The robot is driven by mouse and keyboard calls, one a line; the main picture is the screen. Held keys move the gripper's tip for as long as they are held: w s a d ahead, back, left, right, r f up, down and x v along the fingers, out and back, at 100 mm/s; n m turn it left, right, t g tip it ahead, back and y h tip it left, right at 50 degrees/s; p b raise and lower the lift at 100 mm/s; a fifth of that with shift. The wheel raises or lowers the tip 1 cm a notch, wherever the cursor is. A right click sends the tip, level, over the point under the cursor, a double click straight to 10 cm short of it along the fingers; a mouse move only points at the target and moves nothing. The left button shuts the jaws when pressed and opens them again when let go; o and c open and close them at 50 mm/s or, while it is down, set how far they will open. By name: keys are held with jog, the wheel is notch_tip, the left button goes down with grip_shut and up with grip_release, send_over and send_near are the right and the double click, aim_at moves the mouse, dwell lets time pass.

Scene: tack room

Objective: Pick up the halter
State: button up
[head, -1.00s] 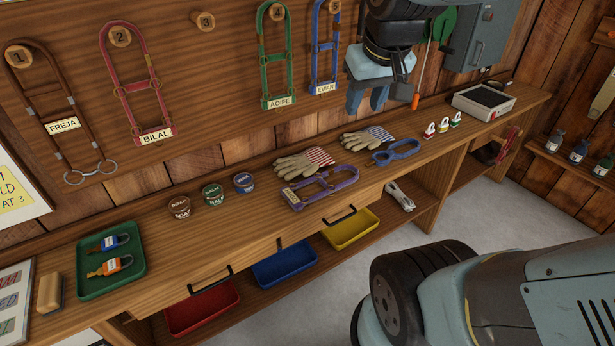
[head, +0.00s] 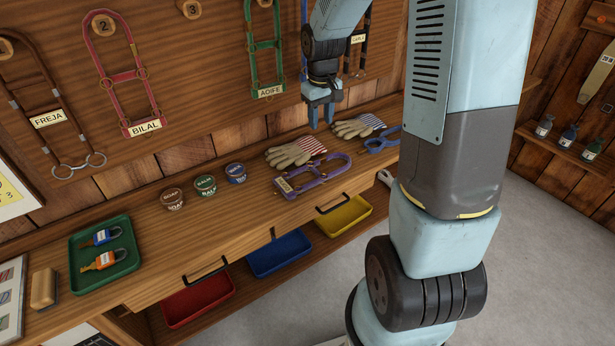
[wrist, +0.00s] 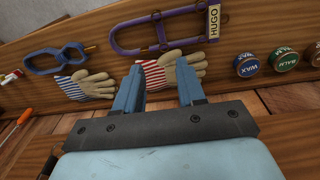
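A purple halter (head: 316,178) with a pale name tag lies on the bench, in front of the gloves. In the wrist view the same halter (wrist: 165,42) shows at the top, and its tag reads HUGO. My gripper (head: 320,116) is above the back of the bench, behind the halter and over the gloves. In the wrist view my gripper (wrist: 160,82) has its two blue fingers apart with nothing held between them. The fingertips appear over a red-striped glove (wrist: 172,74), apart from the halter.
A blue strap-like item (head: 380,142) lies right of the halter, partly hidden by my arm. Round tins (head: 205,185) and a green tray (head: 105,254) with padlocks are left. Halters, including a red one (head: 121,77), hang on the wall; peg 3 (head: 191,9) is empty.

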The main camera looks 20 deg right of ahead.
jog(key=g, duration=0.1)
send_over(317, 170)
notch_tip(317, 170, down, 7)
jog(key=shift+n, duration=0.3)
notch_tip(317, 170, down, 14)
jog(key=shift+f, duration=0.1)
grip_shut()
dwell(0.5)
